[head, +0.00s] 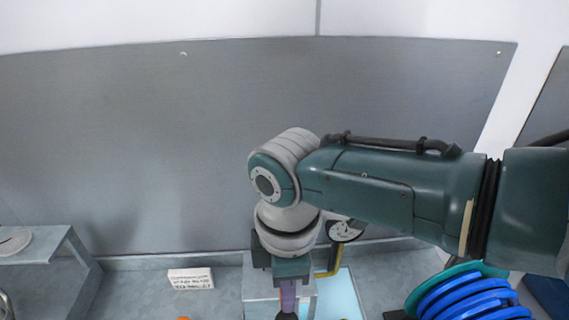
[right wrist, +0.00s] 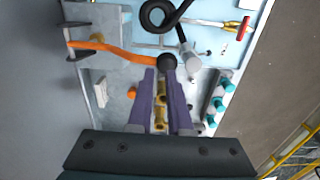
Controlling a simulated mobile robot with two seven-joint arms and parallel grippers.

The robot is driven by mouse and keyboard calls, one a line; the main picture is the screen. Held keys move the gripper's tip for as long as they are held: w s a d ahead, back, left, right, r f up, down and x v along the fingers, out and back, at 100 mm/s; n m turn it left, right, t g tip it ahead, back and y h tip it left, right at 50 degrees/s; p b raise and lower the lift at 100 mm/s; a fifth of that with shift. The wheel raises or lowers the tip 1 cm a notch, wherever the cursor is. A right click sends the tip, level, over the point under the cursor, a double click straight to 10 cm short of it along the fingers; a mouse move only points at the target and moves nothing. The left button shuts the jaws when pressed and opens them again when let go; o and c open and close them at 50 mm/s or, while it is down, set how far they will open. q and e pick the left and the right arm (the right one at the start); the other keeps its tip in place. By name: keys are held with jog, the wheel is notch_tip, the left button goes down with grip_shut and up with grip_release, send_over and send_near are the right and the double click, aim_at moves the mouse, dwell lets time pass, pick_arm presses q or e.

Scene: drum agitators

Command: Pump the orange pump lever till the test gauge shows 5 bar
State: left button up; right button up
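The orange pump lever (right wrist: 110,49) runs across the right wrist view from a bracket on the left to a dark ball knob (right wrist: 167,63). My right gripper (right wrist: 164,74), with purple fingers, has its fingertips at this knob. A gap shows between the fingers, but I cannot tell whether they grip the knob. In the head view my right gripper (head: 288,309) points down, with a dark ball at its tips. A round gauge (head: 344,230) shows partly behind my right arm; its reading is too small to make out. My left gripper is not in view.
A white label block (head: 190,278) stands on the bench to the left. Blue and teal rings (head: 465,298) are at lower right. The right wrist view shows a black coiled hose (right wrist: 165,14), a red handle (right wrist: 243,28), brass fittings (right wrist: 160,100) and teal knobs (right wrist: 220,104).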

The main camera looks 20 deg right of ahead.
dwell(0.5)
jog(key=shift+f, duration=0.1)
jog(key=f+b, duration=0.2)
jog(key=f, duration=0.1)
jog(key=f+b, duration=0.2)
jog(key=b, duration=0.1)
jog(key=f+b, duration=0.2)
jog(key=f, duration=0.1)
jog(key=shift+s+f+b, duration=0.3)
jog(key=shift+f+b, duration=0.05)
jog(key=r+p, duration=0.2)
jog(key=r, duration=0.1)
jog(key=r+p, duration=0.3)
jog(key=w+r+p, duration=0.1)
jog(key=r+p, duration=0.2)
jog(key=shift+d+r, duration=0.1)
jog(key=shift+r, duration=0.1)
jog(key=shift+f, duration=0.2)
jog(key=s+a+r+p, duration=0.4)
jog(key=a+r+p, duration=0.1)
jog(key=a+p, duration=0.1)
jog(key=shift+s+a+p, duration=0.25)
jog(key=shift+p, duration=0.3)
